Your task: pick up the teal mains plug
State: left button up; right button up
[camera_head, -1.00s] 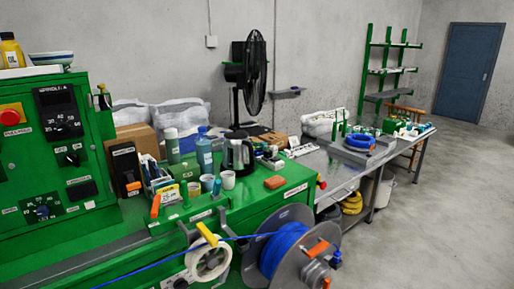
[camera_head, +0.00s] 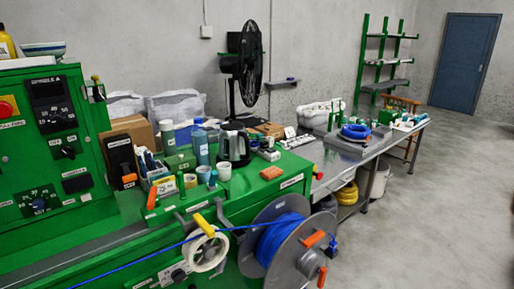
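I cannot pick out the teal mains plug with certainty. Several small green, teal and white items (camera_head: 404,122) lie at the far end of the long steel bench, too small to tell apart. A blue cable (camera_head: 140,265) runs from the lower left to a grey reel (camera_head: 312,234) wound with blue cable at the front of the green machine. A small dark blue piece (camera_head: 332,243) shows at the reel's right edge. A coil of blue cable (camera_head: 355,131) lies on the steel bench. Neither of my grippers is in view.
The green machine (camera_head: 250,196) fills the left and front, with bottles, a kettle (camera_head: 235,146), cups and an orange-brown block (camera_head: 271,173) on top. A black fan (camera_head: 250,62) stands behind. The concrete floor (camera_head: 440,220) on the right is clear.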

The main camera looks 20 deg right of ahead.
aim_at(259, 135)
jog(key=i+l+u, duration=0.1)
jog(key=l, duration=0.4)
jog(key=i+l+u, duration=0.15)
jog(key=l, duration=0.4)
jog(key=l+u, duration=0.1)
jog(key=l, duration=0.45)
jog(key=i, duration=0.05)
